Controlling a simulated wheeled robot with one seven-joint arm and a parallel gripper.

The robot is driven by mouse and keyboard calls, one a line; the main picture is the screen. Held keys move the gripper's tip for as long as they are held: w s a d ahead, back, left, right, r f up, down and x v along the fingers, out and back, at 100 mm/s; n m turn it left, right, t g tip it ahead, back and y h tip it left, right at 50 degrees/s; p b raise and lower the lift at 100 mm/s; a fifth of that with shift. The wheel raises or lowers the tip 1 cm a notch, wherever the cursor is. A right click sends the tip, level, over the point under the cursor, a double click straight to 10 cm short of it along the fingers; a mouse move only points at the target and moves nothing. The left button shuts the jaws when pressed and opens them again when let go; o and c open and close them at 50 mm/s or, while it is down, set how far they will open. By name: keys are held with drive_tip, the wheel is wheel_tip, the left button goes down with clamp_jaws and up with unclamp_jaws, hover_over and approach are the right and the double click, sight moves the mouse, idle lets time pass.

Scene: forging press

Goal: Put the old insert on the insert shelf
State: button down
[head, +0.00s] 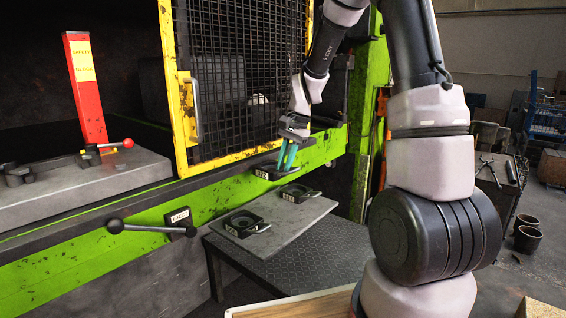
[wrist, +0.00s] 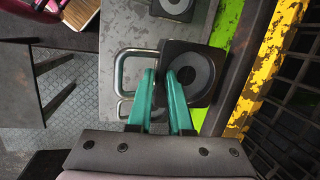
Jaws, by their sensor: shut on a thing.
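My gripper (head: 285,157) has teal fingers, which also show in the wrist view (wrist: 163,95). It is shut on a dark square insert (wrist: 207,60) with a round grey recess and a metal loop handle. In the head view this insert (head: 262,173) hangs in front of the green beam, near the far edge of a grey plate that looks like the insert shelf (head: 287,221). Two similar inserts lie on the shelf, one nearer (head: 240,226) and one farther (head: 291,194). The gap between the held insert and the shelf cannot be judged clearly.
The green press beam (head: 222,198) and the yellow-framed mesh guard (head: 235,75) stand close behind the gripper. A lever (head: 150,229) sticks out at left. A red safety block (head: 85,88) stands by the press bed. A dark textured table (head: 295,262) is below the shelf.

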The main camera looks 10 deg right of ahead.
wheel_tip(320, 180, down, 13)
drive_tip(key=shift+r, duration=0.15)
idle(0.4)
drive_tip(key=c, duration=0.8)
unclamp_jaws()
drive_tip(key=shift+c, duration=0.2)
